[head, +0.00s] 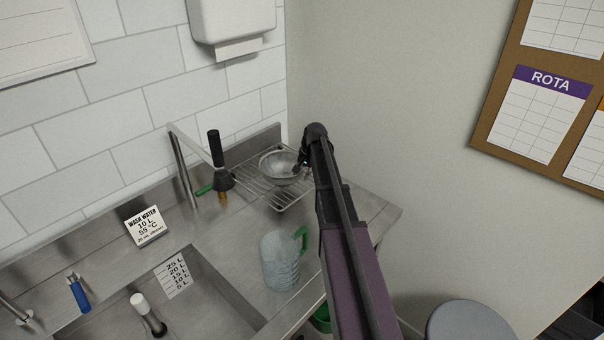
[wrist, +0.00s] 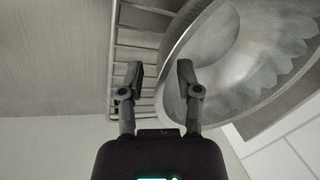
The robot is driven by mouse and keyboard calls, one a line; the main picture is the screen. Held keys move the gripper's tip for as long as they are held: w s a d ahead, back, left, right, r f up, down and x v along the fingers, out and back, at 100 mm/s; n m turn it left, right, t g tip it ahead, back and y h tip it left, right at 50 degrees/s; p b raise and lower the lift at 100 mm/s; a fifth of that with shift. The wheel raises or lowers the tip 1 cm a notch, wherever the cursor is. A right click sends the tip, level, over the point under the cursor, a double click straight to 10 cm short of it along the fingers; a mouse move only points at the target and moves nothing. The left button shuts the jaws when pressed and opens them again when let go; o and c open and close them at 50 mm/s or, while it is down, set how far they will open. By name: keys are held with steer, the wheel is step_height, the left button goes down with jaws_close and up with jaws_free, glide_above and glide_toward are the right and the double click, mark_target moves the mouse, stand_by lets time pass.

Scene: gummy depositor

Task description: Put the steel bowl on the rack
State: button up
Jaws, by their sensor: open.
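The steel bowl (head: 279,168) sits on the wire rack (head: 265,190) at the back right of the sink counter. In the wrist view the bowl (wrist: 222,65) fills the upper right, and the rack (wrist: 122,45) shows beside it on the left. My gripper (head: 303,158) is at the bowl's right rim in the head view. In the wrist view my gripper (wrist: 162,75) has its fingers apart. The right fingertip overlaps the bowl's near rim; I cannot tell whether it touches. The bowl's underside is hidden.
A clear jug with a green handle (head: 281,260) stands in front of the rack. A tap with a black handle (head: 215,150) rises to its left. A sink (head: 205,300) and a wash water sign (head: 146,225) lie further left. A wall closes the right side.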

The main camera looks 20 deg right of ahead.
steer(key=p+v, duration=1)
steer(key=v, duration=0.1)
steer(key=shift+r, duration=0.2)
steer(key=shift+s+p, duration=0.1)
steer(key=shift+p, duration=0.2)
stand_by(0.6)
steer(key=s+a+n+g+h, duration=0.2)
steer(key=s+a+n, duration=0.7)
steer(key=s+a, duration=1.5)
steer(key=shift+s+a+f, duration=0.35)
steer(key=shift+s+a, duration=0.05)
steer(key=shift+s, duration=0.1)
steer(key=shift+s, duration=0.1)
